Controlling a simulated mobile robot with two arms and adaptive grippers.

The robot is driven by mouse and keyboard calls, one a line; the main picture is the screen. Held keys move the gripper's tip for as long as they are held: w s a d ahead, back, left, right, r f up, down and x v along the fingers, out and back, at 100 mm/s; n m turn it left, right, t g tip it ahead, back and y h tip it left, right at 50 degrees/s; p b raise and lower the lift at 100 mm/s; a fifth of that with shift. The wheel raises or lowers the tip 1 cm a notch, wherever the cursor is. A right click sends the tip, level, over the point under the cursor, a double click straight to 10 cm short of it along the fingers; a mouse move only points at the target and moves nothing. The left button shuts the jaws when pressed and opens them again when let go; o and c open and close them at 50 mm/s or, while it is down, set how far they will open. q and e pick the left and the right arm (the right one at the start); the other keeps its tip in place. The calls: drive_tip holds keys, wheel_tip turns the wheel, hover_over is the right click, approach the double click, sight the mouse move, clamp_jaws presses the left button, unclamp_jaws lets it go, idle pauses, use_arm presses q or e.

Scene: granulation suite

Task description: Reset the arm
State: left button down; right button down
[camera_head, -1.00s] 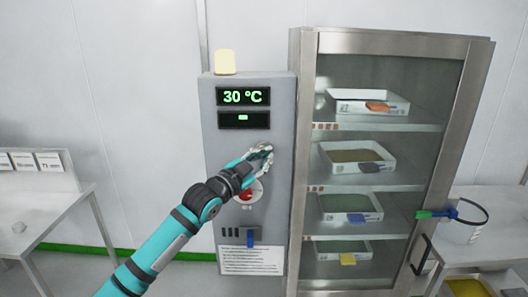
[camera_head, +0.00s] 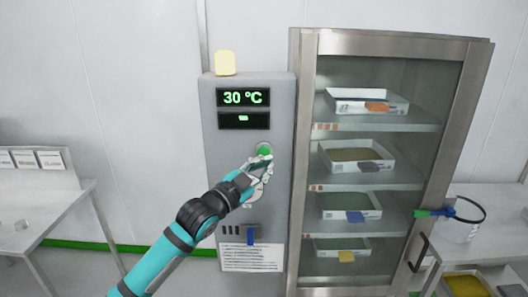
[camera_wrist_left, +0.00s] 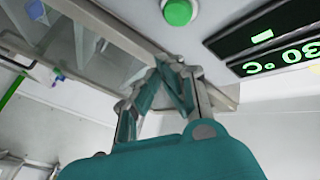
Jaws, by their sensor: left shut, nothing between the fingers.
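My left gripper (camera_head: 260,162) is shut and empty in front of the grey control panel (camera_head: 213,140), just below a round green button (camera_head: 264,149). In the left wrist view the shut fingers (camera_wrist_left: 172,68) point up past the panel's edge, and the green button (camera_wrist_left: 178,12) shows above them, apart from them. My left arm comes in from the lower left, and the gripper hides the part of the panel below the button. My right gripper is not in view.
A glass-door cabinet (camera_head: 480,95) with trays on several shelves stands right of the panel. The panel display (camera_head: 243,97) reads 30 °C. A blue lever (camera_head: 250,237) sits low on the panel. A steel table (camera_head: 50,215) stands at left; another surface is at right.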

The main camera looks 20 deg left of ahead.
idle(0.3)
use_arm(q)
drive_tip(key=s+a+f+n+g+y+b, duration=0.1)
drive_tip(key=s+a+f+n+g+y, duration=0.1)
drive_tip(key=f, duration=1.2)
drive_tip(key=s+a+f+n+g+y, duration=0.1)
drive_tip(key=a+f+n+g+y, duration=0.15)
drive_tip(key=f, duration=1.15)
drive_tip(key=s+a+f+n+g+y+b, duration=0.1)
drive_tip(key=s+a+f+n, duration=0.1)
drive_tip(key=f, duration=1.2)
drive_tip(key=s+a+f+n+g, duration=0.1)
drive_tip(key=s+f+g, duration=0.1)
drive_tip(key=s+f, duration=0.7)
drive_tip(key=s+f+g, duration=0.3)
drive_tip(key=s+f, duration=0.4)
drive_tip(key=f, duration=0.4)
drive_tip(key=s+d+f+g, duration=0.1)
drive_tip(key=s+f, duration=0.5)
drive_tip(key=s, duration=0.6)
drive_tip(key=s+d+f+n+g+y+b, duration=0.1)
drive_tip(key=s+f+g, duration=0.2)
drive_tip(key=s, duration=1)
drive_tip(key=s+d+f+g+b, duration=0.1)
drive_tip(key=s+f+g, duration=0.1)
drive_tip(key=s+f, duration=0.6)
drive_tip(key=s, duration=0.4)
drive_tip(key=shift+s+f+n, duration=0.35)
drive_tip(key=shift+d+g, duration=0.1)
drive_tip(key=shift+g, duration=0.15)
